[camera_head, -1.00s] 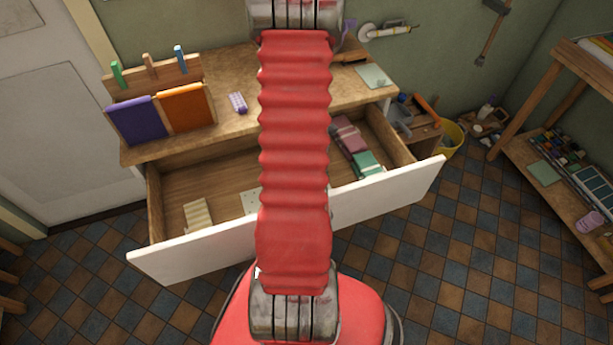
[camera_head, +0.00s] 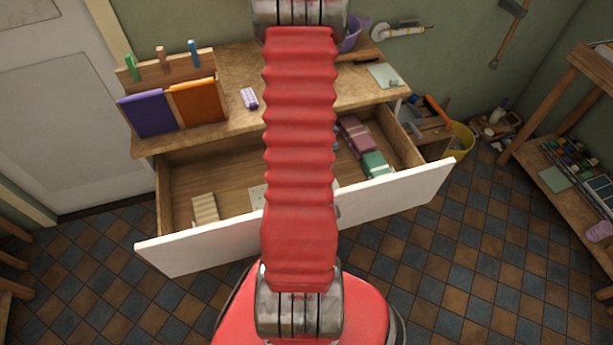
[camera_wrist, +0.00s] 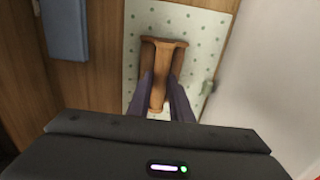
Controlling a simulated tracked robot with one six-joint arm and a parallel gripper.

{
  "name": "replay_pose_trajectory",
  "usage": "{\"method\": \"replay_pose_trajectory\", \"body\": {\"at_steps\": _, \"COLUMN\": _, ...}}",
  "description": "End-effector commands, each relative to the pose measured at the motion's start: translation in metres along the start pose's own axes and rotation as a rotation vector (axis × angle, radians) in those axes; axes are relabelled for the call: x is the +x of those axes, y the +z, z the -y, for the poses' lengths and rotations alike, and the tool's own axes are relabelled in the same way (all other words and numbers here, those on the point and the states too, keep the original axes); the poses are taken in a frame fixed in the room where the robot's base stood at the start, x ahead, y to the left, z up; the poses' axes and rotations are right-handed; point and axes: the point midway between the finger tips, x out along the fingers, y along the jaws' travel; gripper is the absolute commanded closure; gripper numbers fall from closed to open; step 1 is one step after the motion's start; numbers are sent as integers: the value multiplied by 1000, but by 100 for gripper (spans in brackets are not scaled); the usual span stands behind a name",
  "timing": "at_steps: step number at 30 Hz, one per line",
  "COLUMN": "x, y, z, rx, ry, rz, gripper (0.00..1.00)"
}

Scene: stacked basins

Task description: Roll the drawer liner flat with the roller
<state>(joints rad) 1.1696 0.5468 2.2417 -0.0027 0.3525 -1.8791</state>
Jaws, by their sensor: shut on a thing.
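The drawer liner (camera_wrist: 198,38) is a pale sheet with green dots, lying in the open drawer. In the head view only a small left part of the liner (camera_head: 257,195) shows beside my arm. The roller (camera_wrist: 163,45) is brown and T-shaped, with its crossbar over the liner and its handle toward me. My gripper (camera_wrist: 162,88) has its two dark fingers closed on the handle. I cannot tell if the roller touches the liner. In the head view my arm hides the gripper and roller.
The drawer's white front (camera_head: 385,205) stands close on the right in the wrist view. A cream block (camera_head: 205,209) lies in the drawer's left part; pink (camera_head: 356,137) and green (camera_head: 376,165) bundles lie at right. A blue block (camera_wrist: 66,28) is left of the liner.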

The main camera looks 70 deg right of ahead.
Motion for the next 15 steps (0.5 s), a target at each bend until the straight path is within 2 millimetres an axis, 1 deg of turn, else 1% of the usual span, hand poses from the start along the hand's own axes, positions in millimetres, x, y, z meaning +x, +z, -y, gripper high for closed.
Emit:
{"method": "replay_pose_trajectory", "body": {"at_steps": 9, "x": 0, "y": -20, "z": 2, "rx": -3, "ry": -4, "rz": -2, "gripper": 100}}
{"method": "replay_pose_trajectory", "body": {"at_steps": 15, "x": -1, "y": -22, "z": 1, "rx": -1, "ry": -2, "rz": -1, "gripper": 100}}
